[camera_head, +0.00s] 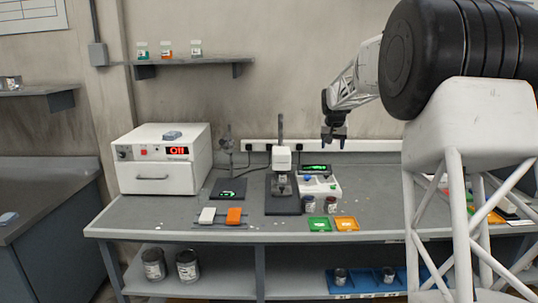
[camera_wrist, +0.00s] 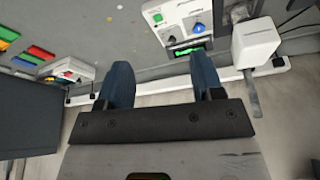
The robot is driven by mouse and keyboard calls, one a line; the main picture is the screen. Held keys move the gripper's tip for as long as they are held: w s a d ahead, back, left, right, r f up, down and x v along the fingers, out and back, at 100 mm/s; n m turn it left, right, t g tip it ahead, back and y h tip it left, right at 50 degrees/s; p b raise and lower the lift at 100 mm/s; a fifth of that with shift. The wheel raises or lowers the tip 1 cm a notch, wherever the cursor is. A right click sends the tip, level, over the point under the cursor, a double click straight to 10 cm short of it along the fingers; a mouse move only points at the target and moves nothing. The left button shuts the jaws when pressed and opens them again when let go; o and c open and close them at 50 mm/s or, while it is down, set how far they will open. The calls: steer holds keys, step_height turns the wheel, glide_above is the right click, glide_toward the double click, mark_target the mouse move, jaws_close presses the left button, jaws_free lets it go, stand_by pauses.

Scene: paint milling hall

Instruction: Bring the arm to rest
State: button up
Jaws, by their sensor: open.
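My gripper (camera_head: 334,138) hangs in the air above the back of the grey bench (camera_head: 375,203), up and to the right of a white device with a green display (camera_head: 319,180). In the wrist view my gripper (camera_wrist: 163,82) shows two blue fingers spread wide apart, with nothing between them. The fingers touch nothing that I can see. The white device (camera_wrist: 180,22) lies beyond the fingertips in that view.
A white oven box (camera_head: 163,158) with a red display stands at the left. A stand with a white head (camera_head: 282,160), dark jars (camera_head: 331,205), a green tray (camera_head: 319,225) and an orange tray (camera_head: 347,223) are on the bench. A wall shelf (camera_head: 190,62) holds small jars.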

steer(key=s+a+r+n, duration=0.1)
steer(key=s+a+r, duration=0.1)
steer(key=s, duration=1.6)
steer(key=s+a+r, duration=0.2)
steer(key=s, duration=1.5)
steer(key=s+f, duration=0.4)
steer(key=s, duration=0.6)
steer(key=s+a+f, duration=0.1)
steer(key=s+f, duration=0.3)
steer(key=s, duration=0.7)
steer(key=s+f+n+g, duration=0.1)
steer(key=s+f, duration=0.2)
steer(key=s, duration=0.7)
steer(key=shift+s+a+f+y, duration=0.3)
steer(key=shift+s+f+y, duration=0.1)
